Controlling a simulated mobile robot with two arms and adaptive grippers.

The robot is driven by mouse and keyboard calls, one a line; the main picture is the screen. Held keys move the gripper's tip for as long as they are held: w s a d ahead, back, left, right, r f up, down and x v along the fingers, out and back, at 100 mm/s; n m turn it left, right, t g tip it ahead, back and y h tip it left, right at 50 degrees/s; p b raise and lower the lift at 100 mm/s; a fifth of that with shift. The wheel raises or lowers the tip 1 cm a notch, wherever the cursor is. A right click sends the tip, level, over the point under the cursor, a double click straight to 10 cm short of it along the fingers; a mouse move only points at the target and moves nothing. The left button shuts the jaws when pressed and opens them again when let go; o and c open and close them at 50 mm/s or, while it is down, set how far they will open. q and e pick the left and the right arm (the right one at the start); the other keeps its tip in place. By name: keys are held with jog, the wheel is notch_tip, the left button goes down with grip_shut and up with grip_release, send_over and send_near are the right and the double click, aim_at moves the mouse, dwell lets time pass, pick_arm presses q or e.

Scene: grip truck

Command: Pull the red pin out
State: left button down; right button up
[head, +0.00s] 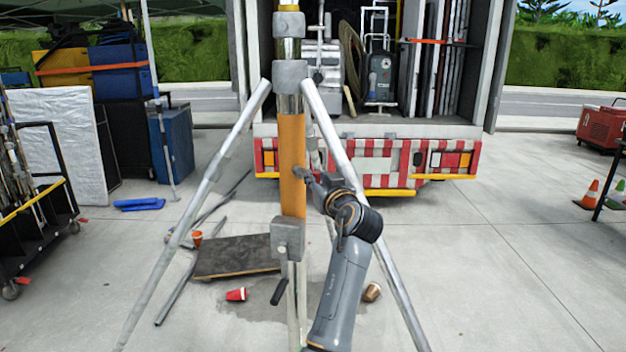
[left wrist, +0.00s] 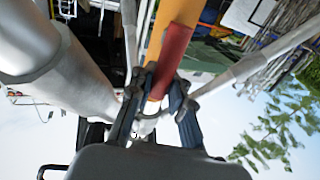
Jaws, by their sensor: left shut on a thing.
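A tall stand with an orange pole (head: 292,150) and splayed silver legs rises in the middle of the head view. My left gripper (head: 304,177) is at the right side of the orange pole, partway up it. In the left wrist view the red pin (left wrist: 172,52) runs down from beside the orange pole (left wrist: 187,12) to between the fingers. My left gripper (left wrist: 160,100) is shut on the red pin near its pale lower end. The pin cannot be made out in the head view, where the gripper covers that spot. My right gripper is not in view.
Silver legs (head: 345,150) (head: 205,190) slant down on both sides of the pole, close to my arm. A crank handle (head: 280,291) sticks out lower down. An open truck (head: 360,130) stands behind.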

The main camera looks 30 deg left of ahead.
pick_arm(q)
jog(key=shift+d+f, duration=0.2)
jog(key=shift+d, duration=0.1)
jog(key=shift+a, duration=0.15)
jog(key=c, duration=1.3)
grip_release()
jog(key=shift+s+r, duration=0.1)
jog(key=shift+d+r, duration=0.1)
jog(key=shift+d, duration=0.1)
jog(key=v, duration=0.7)
jog(key=shift+s+d, duration=0.2)
